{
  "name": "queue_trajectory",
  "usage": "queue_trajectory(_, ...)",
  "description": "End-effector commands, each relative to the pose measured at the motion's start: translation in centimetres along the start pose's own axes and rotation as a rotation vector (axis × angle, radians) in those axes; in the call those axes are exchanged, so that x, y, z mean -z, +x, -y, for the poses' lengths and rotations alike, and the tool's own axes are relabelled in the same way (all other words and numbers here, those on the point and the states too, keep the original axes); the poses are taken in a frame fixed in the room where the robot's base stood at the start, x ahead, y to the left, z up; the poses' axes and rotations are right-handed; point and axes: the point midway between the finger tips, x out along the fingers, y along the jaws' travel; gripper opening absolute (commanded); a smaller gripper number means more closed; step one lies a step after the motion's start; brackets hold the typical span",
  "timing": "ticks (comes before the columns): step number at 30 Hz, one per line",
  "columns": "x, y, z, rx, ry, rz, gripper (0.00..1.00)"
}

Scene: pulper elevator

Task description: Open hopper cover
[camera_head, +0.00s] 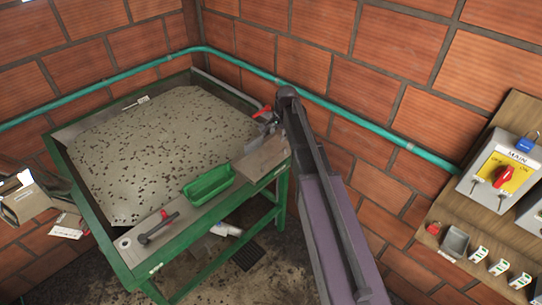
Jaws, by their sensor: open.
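A low green-framed hopper table stands in the brick corner. Its wide top (150,150) is pale grey and covered with dark specks, and it is probably the hopper cover, lying flat. I cannot tell whether it is a lid or loose contents. A dark clamp-like handle (158,228) with a red tip lies on the front ledge. A similar red-and-grey fitting (266,118) sits at the far right corner, partly hidden. No open jaws can be made out anywhere in the picture.
A green tray (208,183) sits on the front ledge. A long purple and dark bar (335,235) reaches to the right corner. A switch board (480,190) hangs at right. A beige box (27,203) is at left. A teal pipe (375,120) runs along the walls.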

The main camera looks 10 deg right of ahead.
Motion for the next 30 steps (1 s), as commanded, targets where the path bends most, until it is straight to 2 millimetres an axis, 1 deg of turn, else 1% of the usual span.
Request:
queue_trajectory(5,0.0,0.4,-0.1,0.000,0.000,0.000,0.57)
queue_trajectory(11,0.1,1.4,-0.1,0.000,0.001,0.000,0.57)
queue_trajectory(30,0.1,6.3,-0.1,0.000,0.001,-0.001,0.57)
